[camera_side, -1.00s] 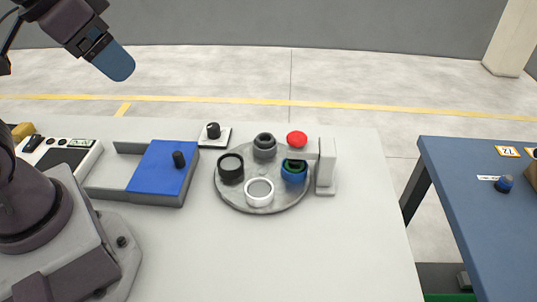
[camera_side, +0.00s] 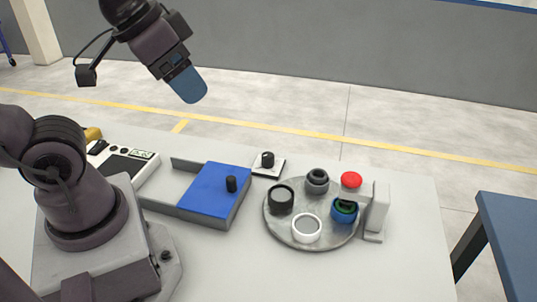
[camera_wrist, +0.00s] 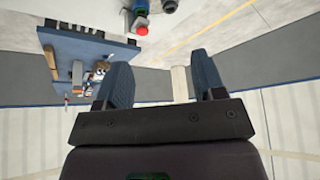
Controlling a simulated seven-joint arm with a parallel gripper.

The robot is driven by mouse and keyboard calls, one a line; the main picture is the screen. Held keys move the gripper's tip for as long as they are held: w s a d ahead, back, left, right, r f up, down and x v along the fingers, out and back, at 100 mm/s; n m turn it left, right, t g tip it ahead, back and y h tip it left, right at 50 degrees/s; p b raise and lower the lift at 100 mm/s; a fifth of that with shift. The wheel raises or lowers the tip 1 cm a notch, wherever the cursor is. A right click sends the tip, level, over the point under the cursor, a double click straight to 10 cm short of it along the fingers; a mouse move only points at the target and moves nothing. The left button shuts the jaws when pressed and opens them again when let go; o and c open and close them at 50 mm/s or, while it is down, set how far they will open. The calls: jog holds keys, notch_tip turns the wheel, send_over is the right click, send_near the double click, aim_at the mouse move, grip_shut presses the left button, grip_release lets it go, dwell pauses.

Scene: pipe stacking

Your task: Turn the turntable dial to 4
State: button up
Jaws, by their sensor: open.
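The dial (camera_side: 267,160) is a small black knob on a white square plate, at the table's back edge behind the turntable. The round grey turntable (camera_side: 285,236) holds a black ring (camera_side: 281,200), a dark grey pipe piece (camera_side: 317,181), a white ring (camera_side: 306,229) and a blue-and-green piece (camera_side: 344,211). My gripper (camera_side: 188,86) is high above the table, up and left of the dial in the side view, touching nothing. In the wrist view my gripper (camera_wrist: 163,72) shows two blue fingers spread apart with nothing between them. The dial's markings are too small to read.
A white post with a red button (camera_side: 351,180) stands at the turntable's right edge. A blue sliding lid (camera_side: 213,190) with a black knob covers part of a grey tray left of the turntable. A white panel (camera_side: 128,163) lies further left. A blue table (camera_side: 507,235) stands at right.

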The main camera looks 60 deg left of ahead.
jog(key=n+g, duration=0.6)
jog(key=n, duration=1.4)
send_near(267, 154)
notch_tip(267, 154, down, 10)
jog(key=shift+s+f, duration=0.15)
jog(key=shift+f, duration=0.1)
jog(key=c, duration=0.9)
